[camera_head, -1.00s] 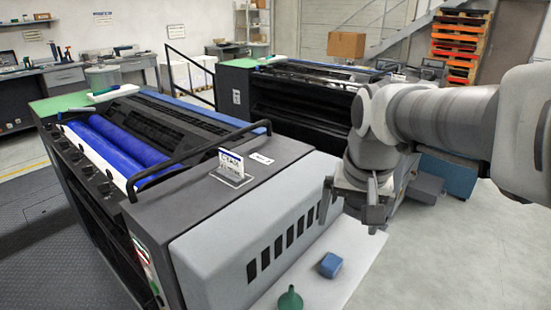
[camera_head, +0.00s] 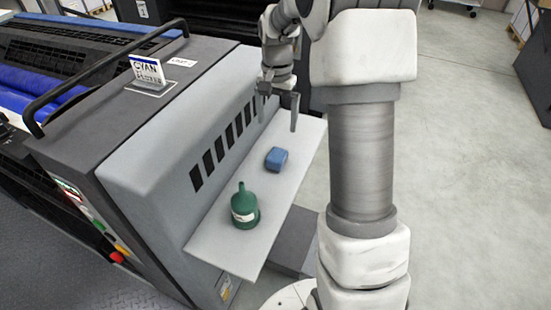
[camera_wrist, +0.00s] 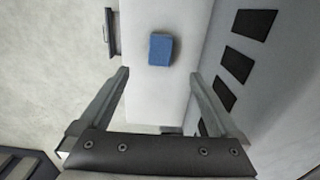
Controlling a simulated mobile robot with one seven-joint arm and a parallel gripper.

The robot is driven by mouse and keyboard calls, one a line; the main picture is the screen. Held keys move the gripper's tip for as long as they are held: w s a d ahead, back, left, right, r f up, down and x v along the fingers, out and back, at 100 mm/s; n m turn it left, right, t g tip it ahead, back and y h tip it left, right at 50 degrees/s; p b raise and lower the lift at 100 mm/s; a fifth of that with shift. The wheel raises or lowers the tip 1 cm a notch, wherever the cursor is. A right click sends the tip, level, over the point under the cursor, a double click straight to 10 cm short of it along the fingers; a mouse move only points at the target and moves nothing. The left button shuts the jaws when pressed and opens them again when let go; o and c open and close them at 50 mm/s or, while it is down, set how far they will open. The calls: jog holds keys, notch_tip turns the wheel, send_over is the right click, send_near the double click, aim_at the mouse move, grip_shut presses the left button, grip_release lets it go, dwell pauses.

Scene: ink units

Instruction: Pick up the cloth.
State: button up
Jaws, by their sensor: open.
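The cloth, a small folded blue bundle (camera_head: 277,158), lies on a pale side shelf (camera_head: 228,238) of the press. It also shows in the wrist view (camera_wrist: 160,49), ahead of the fingertips and between their lines. My gripper (camera_head: 277,126) is open and empty, above the far part of the shelf, beyond the cloth in the head view. In the wrist view both fingers (camera_wrist: 160,78) are spread apart, with nothing between them. The cloth is apart from both fingers.
A green bottle with a funnel-shaped top (camera_head: 244,206) stands on the shelf's nearer part. The grey press housing (camera_head: 165,160) with dark vent slots rises along the shelf's left side. Open floor (camera_head: 450,180) lies to the right.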

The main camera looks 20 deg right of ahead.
aim_at(277, 154)
notch_tip(277, 154, down, 14)
jog(key=b, duration=0.2)
jog(key=shift+w+d+r+b, duration=0.1)
jog(key=shift+r+b, duration=0.05)
jog(key=shift+b, duration=0.25)
jog(key=c, duration=1.4)
jog(key=shift+r+p, duration=0.7)
jog(key=shift+r, duration=1.75)
jog(key=shift+c, duration=0.2)
jog(key=s+d+r+p, duration=0.1)
jog(key=s+d+r, duration=0.2)
jog(key=d+r, duration=0.3)
jog(key=d, duration=0.5)
jog(key=shift+d+p, duration=0.15)
jog(key=shift+p, duration=0.2)
jog(key=shift+r, duration=0.1)
jog(key=o, duration=0.8)
jog(key=c, duration=0.6)
jog(key=shift+c, duration=0.2)
